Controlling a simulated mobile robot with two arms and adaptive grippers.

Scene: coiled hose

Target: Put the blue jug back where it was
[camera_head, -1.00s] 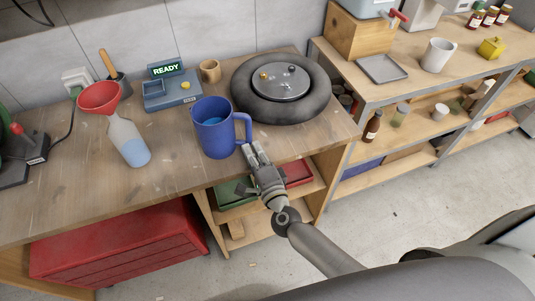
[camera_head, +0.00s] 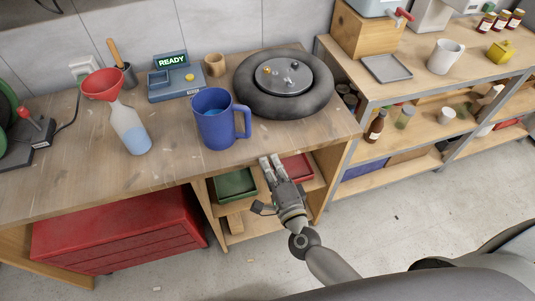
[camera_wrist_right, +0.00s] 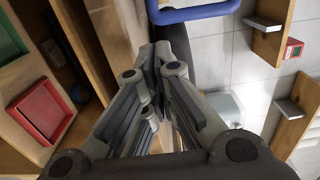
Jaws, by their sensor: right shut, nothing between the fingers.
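The blue jug (camera_head: 217,122) stands upright on the wooden workbench (camera_head: 60,188), with its handle toward the right and some blue liquid inside. My right gripper (camera_head: 270,160) is below and to the right of the jug, just off the bench's front edge, shut and empty. It is apart from the handle. In the right wrist view my right gripper's fingers (camera_wrist_right: 162,48) are together, and the jug's blue handle (camera_wrist_right: 195,12) shows at the top edge. My left gripper is not in view.
A bottle (camera_head: 130,128) with a red funnel (camera_head: 104,84) stands left of the jug. A dark round tyre (camera_head: 250,98) lies behind it to the right. A device reading READY (camera_head: 175,80) is at the back. Shelves with a green tray (camera_head: 234,184) and red tray (camera_head: 298,168) are below.

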